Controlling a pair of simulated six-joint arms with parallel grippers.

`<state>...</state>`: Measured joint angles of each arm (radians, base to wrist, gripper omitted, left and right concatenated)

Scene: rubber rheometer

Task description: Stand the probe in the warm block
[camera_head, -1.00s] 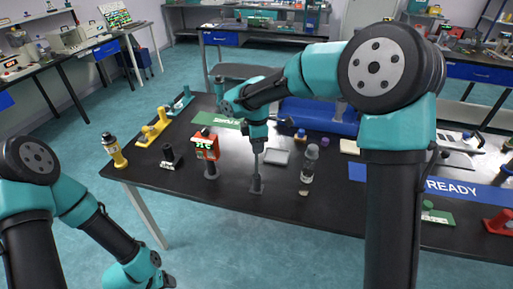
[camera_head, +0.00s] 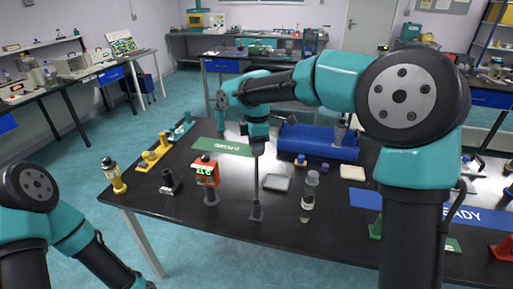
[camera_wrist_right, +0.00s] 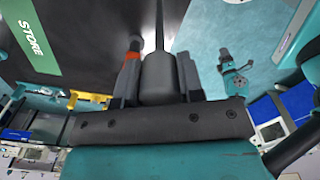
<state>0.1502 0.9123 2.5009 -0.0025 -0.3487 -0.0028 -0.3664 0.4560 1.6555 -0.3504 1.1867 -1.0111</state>
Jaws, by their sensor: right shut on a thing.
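The probe has a grey body and a thin rod. My right gripper (camera_head: 257,141) is shut on its body and holds it upright over the dark table (camera_head: 225,222). In the right wrist view the probe's body (camera_wrist_right: 157,77) sits between the two fingers of my right gripper (camera_wrist_right: 157,85). I cannot tell for sure which thing is the warm block.
An orange unit with a green display (camera_head: 206,172) stands left of the probe, and a clear bottle (camera_head: 309,195) right. A grey tray (camera_head: 276,182) lies behind. A blue rack (camera_head: 318,140), yellow holder (camera_head: 153,155) and yellow bottle (camera_head: 114,175) are farther out.

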